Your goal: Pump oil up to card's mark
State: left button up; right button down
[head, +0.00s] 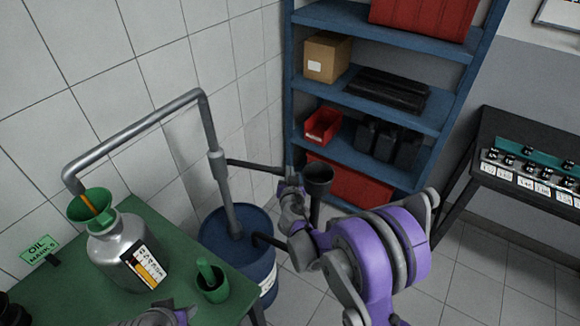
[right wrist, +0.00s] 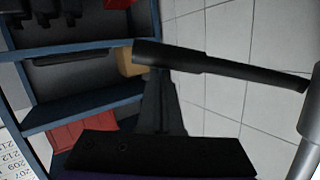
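The blue oil drum (head: 238,246) stands on the floor with a grey pump pipe (head: 221,185) rising from it and bending over to the left. An amber stream (head: 88,202) shows below the spout, in the green funnel (head: 90,207) on the metal oil can (head: 112,250). The can's front has a white scale panel (head: 144,266) with an amber band; its marks are too small to read. My right gripper (head: 291,176) is at the outer end of the dark pump handle (head: 255,166) and appears closed on its grip (right wrist: 165,56).
A green table (head: 195,318) carries the can, a green cup (head: 211,286) and a green "OIL MARKS" sign (head: 39,249). A blue shelf (head: 375,106) with bins stands behind the handle. A dark bench (head: 520,170) is at the right.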

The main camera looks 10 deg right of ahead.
jog(key=shift+s+f, duration=0.15)
jog(key=shift+f, duration=0.2)
jog(key=v, duration=0.7)
jog(key=shift+r, duration=0.25)
jog(key=shift+s, duration=0.15)
dwell(0.3)
dwell(1.5)
